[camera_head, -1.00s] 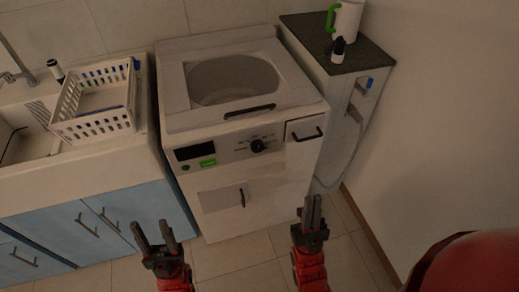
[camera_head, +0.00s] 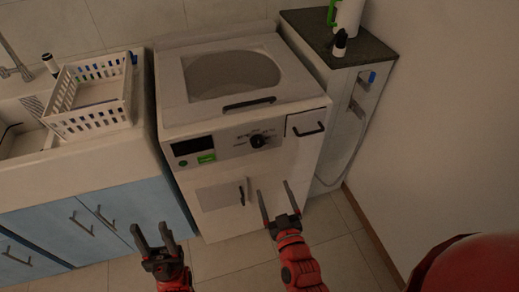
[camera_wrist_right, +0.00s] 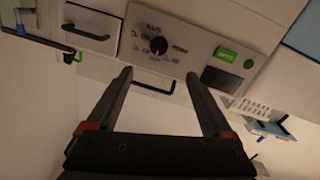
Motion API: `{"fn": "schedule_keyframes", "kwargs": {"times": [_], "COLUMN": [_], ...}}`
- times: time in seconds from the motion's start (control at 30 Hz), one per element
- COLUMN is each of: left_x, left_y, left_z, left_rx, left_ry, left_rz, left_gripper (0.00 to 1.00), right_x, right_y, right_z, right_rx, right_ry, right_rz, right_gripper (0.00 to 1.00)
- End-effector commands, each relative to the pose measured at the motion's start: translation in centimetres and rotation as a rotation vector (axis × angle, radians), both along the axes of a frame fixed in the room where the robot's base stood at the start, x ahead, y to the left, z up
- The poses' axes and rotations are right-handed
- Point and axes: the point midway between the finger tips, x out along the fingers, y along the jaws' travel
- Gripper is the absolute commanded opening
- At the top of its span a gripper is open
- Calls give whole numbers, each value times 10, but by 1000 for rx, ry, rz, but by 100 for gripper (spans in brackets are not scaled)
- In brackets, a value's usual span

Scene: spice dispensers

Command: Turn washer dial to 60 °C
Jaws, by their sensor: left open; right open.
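The white washer (camera_head: 300,165) stands in the middle of the head view. Its round black dial (camera_head: 257,141) sits on the front panel, right of a dark display and a green button. The dial also shows in the right wrist view (camera_wrist_right: 158,46), with small markings around it too blurred to read. My right gripper (camera_head: 273,202) is open and empty, below the dial and in front of the washer's lower front. In the right wrist view its open fingers (camera_wrist_right: 160,75) point toward the panel, apart from the dial. My left gripper (camera_head: 152,236) is open and empty, lower left.
A white basket (camera_head: 95,120) stands on the sink counter at left, above blue cabinets (camera_head: 80,225). A narrow cabinet with a dark top (camera_head: 365,59) stands right of the washer, holding a mug and a small bottle. Tiled floor in front is clear.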

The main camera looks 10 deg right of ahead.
Motion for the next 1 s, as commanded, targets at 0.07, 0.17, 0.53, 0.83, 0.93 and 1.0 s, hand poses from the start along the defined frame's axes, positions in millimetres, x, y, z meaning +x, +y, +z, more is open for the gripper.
{"fn": "schedule_keyframes", "kwargs": {"times": [0.07, 0.17, 0.53, 0.83, 0.93, 1.0], "left_x": [0, 0, 0, 0, 0, 0], "left_y": [0, 0, 0, 0, 0, 0], "left_z": [1, 3, 12, 18, 18, 19], "left_rx": [0, 0, 0, 0, 0, 0], "left_ry": [0, 0, 0, 0, 0, 0], "left_rz": [0, 0, 0, 0, 0, 0], "left_gripper": [50, 50, 50, 50, 50, 50], "right_x": [9, 24, 103, 154, 164, 168], "right_y": [0, 1, 7, 11, 11, 11], "right_z": [1, 1, 3, 2, 3, 2], "right_rx": [1, 2, 2, 2, 2, 2], "right_ry": [-1, -1, -3, -3, -5, -4], "right_rz": [-2, -3, -2, -2, -2, -2], "right_gripper": [85, 85, 85, 85, 85, 85]}}
